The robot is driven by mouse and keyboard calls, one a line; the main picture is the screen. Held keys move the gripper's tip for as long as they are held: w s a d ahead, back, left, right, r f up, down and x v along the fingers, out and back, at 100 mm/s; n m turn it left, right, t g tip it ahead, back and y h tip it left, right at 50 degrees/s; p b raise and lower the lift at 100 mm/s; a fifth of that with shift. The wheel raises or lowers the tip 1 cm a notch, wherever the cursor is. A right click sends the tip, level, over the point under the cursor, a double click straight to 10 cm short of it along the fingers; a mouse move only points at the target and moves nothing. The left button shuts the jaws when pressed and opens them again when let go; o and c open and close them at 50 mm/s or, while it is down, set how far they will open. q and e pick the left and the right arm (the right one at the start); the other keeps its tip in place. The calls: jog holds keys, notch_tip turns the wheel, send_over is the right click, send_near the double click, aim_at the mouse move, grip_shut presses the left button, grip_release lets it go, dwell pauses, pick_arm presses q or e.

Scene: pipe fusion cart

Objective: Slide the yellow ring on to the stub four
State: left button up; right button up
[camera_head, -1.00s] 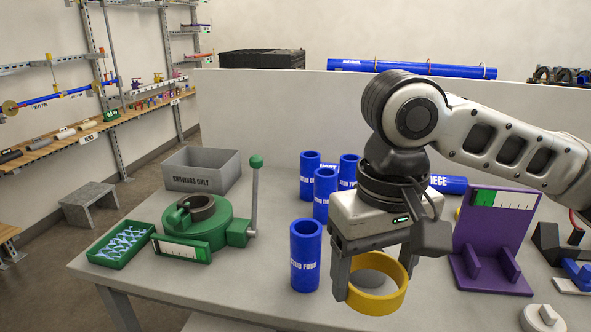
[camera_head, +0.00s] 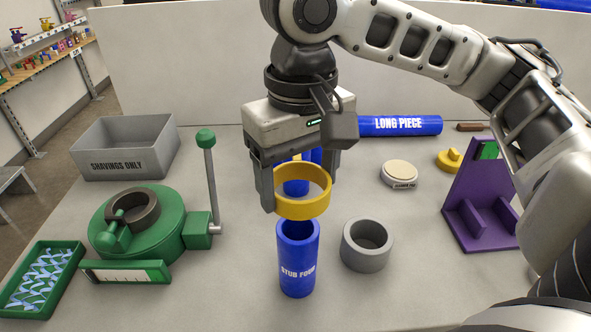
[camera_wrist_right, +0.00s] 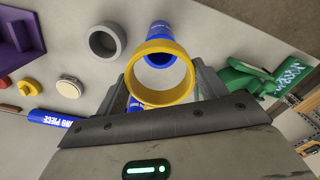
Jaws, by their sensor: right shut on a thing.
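My right gripper (camera_head: 299,196) is shut on the yellow ring (camera_head: 302,210), with one finger on each side. The ring is level and in the air, apart from stub four. Stub four (camera_head: 298,270) is a blue upright tube with white lettering, standing on the table just below and nearer than the ring in the head view. In the right wrist view the yellow ring (camera_wrist_right: 160,98) sits between the fingers, and the blue stub (camera_wrist_right: 158,29) shows partly through and partly beyond it, so they look not quite in line. My left gripper is not in view.
A grey cup (camera_head: 367,252) stands close right of stub four. Other blue stubs (camera_head: 296,182) stand behind the ring, partly hidden. A green clamp device (camera_head: 165,225) with an upright lever is left; a purple stand (camera_head: 478,205) is right. A blue long piece (camera_head: 400,126) lies behind.

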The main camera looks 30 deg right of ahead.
aim_at(298, 228)
jog(key=shift+f+b, duration=0.3)
jog(key=shift+f, duration=0.8)
jog(key=shift+f+b, duration=0.35)
jog(key=shift+f, duration=0.8)
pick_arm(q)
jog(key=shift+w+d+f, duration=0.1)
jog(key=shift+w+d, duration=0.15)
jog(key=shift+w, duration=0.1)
pick_arm(e)
jog(key=shift+f, duration=0.2)
pick_arm(q)
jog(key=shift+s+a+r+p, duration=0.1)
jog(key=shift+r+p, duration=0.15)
jog(key=shift+p, duration=0.2)
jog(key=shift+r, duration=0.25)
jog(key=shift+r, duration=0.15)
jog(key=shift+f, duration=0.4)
pick_arm(e)
jog(key=shift+f, duration=1.05)
pick_arm(q)
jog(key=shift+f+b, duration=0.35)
jog(key=shift+b, duration=0.15)
pick_arm(e)
jog(key=shift+f, duration=1.95)
